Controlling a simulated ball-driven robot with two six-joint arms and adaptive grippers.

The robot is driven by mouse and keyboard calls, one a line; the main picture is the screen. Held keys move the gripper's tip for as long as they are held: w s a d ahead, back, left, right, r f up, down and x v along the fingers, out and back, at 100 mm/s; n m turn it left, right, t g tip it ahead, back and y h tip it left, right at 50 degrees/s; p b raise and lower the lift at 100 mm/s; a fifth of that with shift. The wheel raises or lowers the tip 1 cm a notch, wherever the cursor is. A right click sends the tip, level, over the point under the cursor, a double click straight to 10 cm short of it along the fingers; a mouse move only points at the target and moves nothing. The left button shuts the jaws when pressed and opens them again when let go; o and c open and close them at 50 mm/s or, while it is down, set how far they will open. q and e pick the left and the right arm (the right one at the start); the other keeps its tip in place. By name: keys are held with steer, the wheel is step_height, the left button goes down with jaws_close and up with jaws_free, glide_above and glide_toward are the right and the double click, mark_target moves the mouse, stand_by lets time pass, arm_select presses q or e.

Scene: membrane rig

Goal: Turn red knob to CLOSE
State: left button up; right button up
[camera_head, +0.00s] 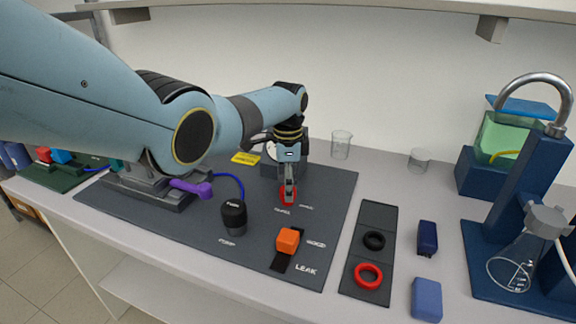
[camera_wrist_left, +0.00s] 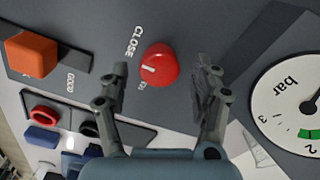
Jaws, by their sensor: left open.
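The red knob (camera_wrist_left: 159,64) sits on the dark panel between the two fingers of my left gripper (camera_wrist_left: 163,82) in the left wrist view. The fingers are open, with one on each side and a gap to the knob. A short white mark shows on the knob's left part in that view. The word CLOSE is printed beside the knob, and a second label is partly hidden by it. In the head view, my left gripper (camera_head: 288,192) points down over the red knob (camera_head: 287,196), partly covering it. My right gripper is out of view.
On the panel (camera_head: 335,220) are a black knob (camera_head: 233,216), an orange block (camera_head: 288,240) on a slot, and a purple lever (camera_head: 190,188). A bar gauge (camera_wrist_left: 300,100) is close to the gripper. A tray with black and red rings (camera_head: 369,276) lies right of the panel.

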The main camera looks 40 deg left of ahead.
arm_select(q)
step_height(320, 180, up, 11)
stand_by(0.3)
stand_by(0.5)
